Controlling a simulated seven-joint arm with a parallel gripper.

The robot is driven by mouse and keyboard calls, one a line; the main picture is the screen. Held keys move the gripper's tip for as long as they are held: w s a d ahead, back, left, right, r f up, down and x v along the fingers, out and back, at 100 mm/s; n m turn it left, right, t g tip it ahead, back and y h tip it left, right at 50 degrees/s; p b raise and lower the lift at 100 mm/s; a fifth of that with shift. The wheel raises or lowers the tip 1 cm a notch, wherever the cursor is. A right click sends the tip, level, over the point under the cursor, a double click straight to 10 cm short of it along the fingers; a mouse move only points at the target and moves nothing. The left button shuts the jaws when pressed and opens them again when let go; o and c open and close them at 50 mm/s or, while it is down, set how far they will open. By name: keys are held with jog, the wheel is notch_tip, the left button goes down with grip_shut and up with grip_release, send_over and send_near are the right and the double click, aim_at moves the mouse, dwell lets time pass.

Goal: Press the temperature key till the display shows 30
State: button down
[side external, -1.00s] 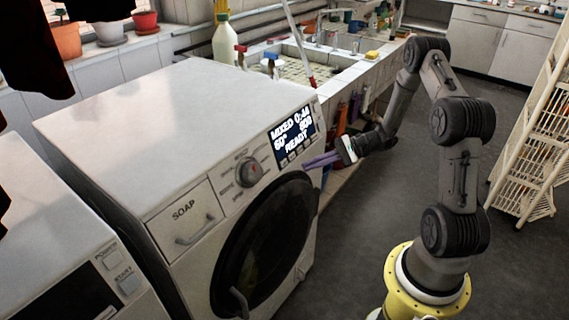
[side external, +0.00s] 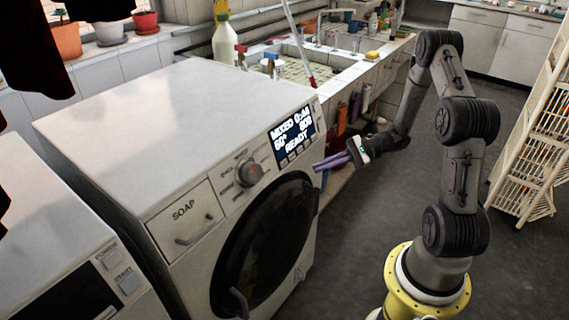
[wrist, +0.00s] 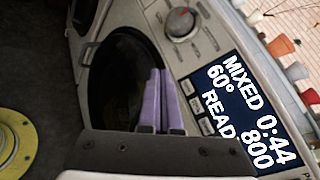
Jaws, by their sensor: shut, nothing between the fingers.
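The washing machine (side external: 170,130) has a dark display (side external: 293,137) reading MIXED 0:44, 60°, 800 and READY. The display (wrist: 240,115) also shows in the wrist view, rotated, with part of READY cut off. A row of small keys (wrist: 197,105) runs along the display's lower edge; their labels are too small to read, so I cannot tell which is the temperature key. My gripper (side external: 318,166) has purple fingers, shut and empty, just off the front at the panel's right end. In the wrist view the fingers (wrist: 161,76) overlap the door and stand apart from the keys.
A round dial (side external: 250,172) and soap drawer (side external: 185,218) sit left of the display. The dark round door (side external: 265,235) is below. A second machine (side external: 60,240) stands at left, a tiled sink (side external: 305,68) behind. A white rack (side external: 530,140) is at right; floor between is clear.

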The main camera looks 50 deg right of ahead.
send_near(282, 167)
jog(key=shift+s+a+x, duration=0.1)
jog(key=shift+a+x, duration=0.05)
jog(key=shift+x, duration=0.7)
jog(key=shift+s+a+x, duration=0.1)
jog(key=shift+s+x, duration=0.05)
jog(key=shift+x, duration=0.75)
jog(key=shift+s+a+x, duration=0.1)
jog(key=shift+a+x, duration=0.05)
jog(key=shift+x, duration=0.7)
jog(key=shift+r, duration=0.1)
jog(key=shift+w, duration=0.35)
jog(key=shift+w+f, duration=0.2)
jog(key=shift+w, duration=0.15)
dwell(0.5)
dwell(0.3)
jog(key=shift+s+r, duration=0.25)
jog(key=shift+s, duration=0.5)
jog(key=shift+s+r, duration=0.25)
jog(key=shift+s, duration=0.55)
jog(key=shift+s+r, duration=0.3)
jog(key=shift+s, duration=0.5)
jog(key=shift+s+r, duration=0.25)
jog(key=shift+s, duration=0.55)
dwell(0.3)
